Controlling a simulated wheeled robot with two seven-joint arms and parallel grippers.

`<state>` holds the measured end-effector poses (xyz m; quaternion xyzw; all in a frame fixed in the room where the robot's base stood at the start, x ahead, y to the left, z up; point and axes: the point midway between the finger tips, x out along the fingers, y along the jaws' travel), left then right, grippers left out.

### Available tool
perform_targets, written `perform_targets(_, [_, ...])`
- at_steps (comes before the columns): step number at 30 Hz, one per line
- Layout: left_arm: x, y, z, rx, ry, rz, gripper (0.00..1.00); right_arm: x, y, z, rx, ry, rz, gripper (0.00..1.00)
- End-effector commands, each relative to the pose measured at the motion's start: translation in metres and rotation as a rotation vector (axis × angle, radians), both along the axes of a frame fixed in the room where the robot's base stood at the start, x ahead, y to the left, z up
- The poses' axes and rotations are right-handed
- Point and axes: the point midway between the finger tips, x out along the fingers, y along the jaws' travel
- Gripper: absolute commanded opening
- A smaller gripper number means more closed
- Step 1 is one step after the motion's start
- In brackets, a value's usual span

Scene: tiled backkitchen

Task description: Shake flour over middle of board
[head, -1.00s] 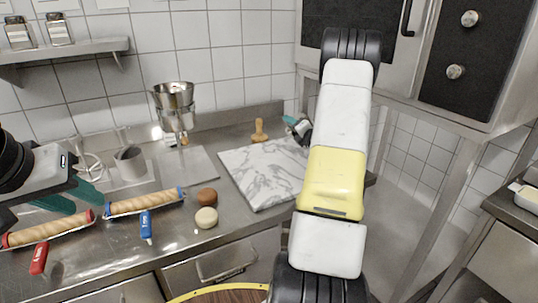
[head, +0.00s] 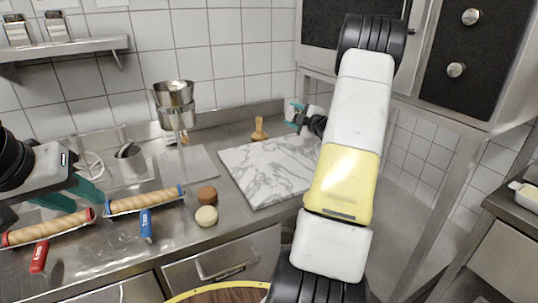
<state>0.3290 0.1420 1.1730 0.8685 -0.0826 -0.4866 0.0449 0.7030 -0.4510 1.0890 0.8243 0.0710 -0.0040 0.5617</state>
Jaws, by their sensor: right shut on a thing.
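The board (head: 262,172) is a white, grey-veined marble slab lying on the steel counter, its middle bare. My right gripper (head: 297,114), with teal fingers, is above the board's far right corner. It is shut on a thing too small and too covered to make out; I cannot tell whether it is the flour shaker. My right arm hides the board's right edge. My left gripper (head: 72,195) has its teal fingers apart and empty, over the counter at the left, just behind the rolling pins. No flour shows on the board.
Two rolling pins with red (head: 46,229) and blue (head: 142,202) ends lie at the left front. A brown round (head: 207,196) and a pale round (head: 206,216) lie left of the board. A wooden tool (head: 259,129) stands behind it. A metal funnel (head: 175,106) stands at the back.

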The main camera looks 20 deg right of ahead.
Motion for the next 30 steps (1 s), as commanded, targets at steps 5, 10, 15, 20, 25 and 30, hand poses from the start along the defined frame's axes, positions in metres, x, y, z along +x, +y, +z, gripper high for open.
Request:
perform_targets(5, [0.000,0.000,0.000,0.000,0.000,0.000,0.36,0.000,-0.001,0.008,0.240,0.016,-0.001,0.05])
perform_targets(10, [0.000,0.000,0.000,0.000,0.000,0.000,0.36,0.000,-0.001,0.015,0.500,0.037,0.000,0.05])
perform_targets(15, [0.000,0.000,0.000,0.000,0.000,0.000,0.36,0.000,-0.001,0.022,0.768,0.059,0.000,0.05])
perform_targets(20, [0.000,0.000,0.000,0.000,0.000,0.000,0.36,0.000,-0.001,0.028,0.975,0.076,-0.001,0.05])
perform_targets(25, [0.000,0.000,0.000,0.000,0.000,0.000,0.36,0.000,0.000,0.030,1.043,0.082,0.000,0.05])
perform_targets(30, [0.000,0.000,0.000,0.000,0.000,0.000,0.36,0.000,0.000,0.030,1.041,0.082,0.000,0.05])
